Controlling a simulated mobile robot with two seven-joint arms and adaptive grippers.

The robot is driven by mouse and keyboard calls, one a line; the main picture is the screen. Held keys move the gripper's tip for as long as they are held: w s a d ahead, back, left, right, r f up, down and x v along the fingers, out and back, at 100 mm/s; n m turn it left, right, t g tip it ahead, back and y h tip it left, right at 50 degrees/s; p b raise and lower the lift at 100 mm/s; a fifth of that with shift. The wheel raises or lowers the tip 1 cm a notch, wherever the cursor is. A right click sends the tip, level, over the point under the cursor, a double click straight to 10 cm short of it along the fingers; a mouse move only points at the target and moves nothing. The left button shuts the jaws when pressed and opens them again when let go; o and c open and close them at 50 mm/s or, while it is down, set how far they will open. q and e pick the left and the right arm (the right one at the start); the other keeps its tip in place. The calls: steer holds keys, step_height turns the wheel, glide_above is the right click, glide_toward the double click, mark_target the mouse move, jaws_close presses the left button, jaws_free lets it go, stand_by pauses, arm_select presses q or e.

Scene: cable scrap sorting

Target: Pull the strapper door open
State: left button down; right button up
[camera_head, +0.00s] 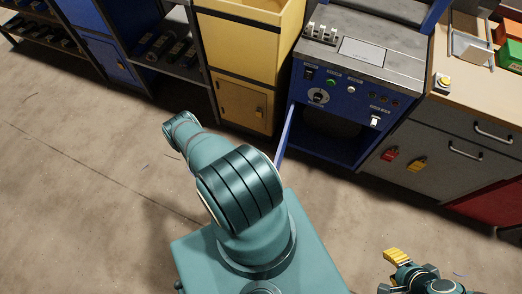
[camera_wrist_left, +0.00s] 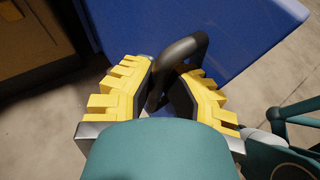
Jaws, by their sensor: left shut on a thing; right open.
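The blue strapper door (camera_head: 285,136) stands swung out from the left side of the strapper cabinet (camera_head: 352,85), so the dark inside shows. In the left wrist view the door's blue panel (camera_wrist_left: 235,35) fills the top. My left gripper (camera_wrist_left: 165,78) has its yellow fingers closed around the black bar handle (camera_wrist_left: 185,48) on that door. In the head view my left gripper is hidden behind my own arm. My right gripper (camera_head: 396,268) is at the bottom right of the head view, open and empty, away from the door.
A yellow cabinet (camera_head: 243,100) stands left of the strapper. A grey drawer unit (camera_head: 445,140) with red and yellow tags is at its right. Dark shelves (camera_head: 170,50) stand further left. The concrete floor (camera_head: 80,200) is clear at the left.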

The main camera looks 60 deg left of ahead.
arm_select(q)
steer(key=shift+s+a, duration=0.25)
steer(key=shift+a, duration=0.1)
stand_by(0.3)
steer(key=c, duration=1)
jaws_free()
steer(key=shift+s, duration=0.1)
steer(key=v, duration=1.2)
steer(key=shift+r, duration=0.2)
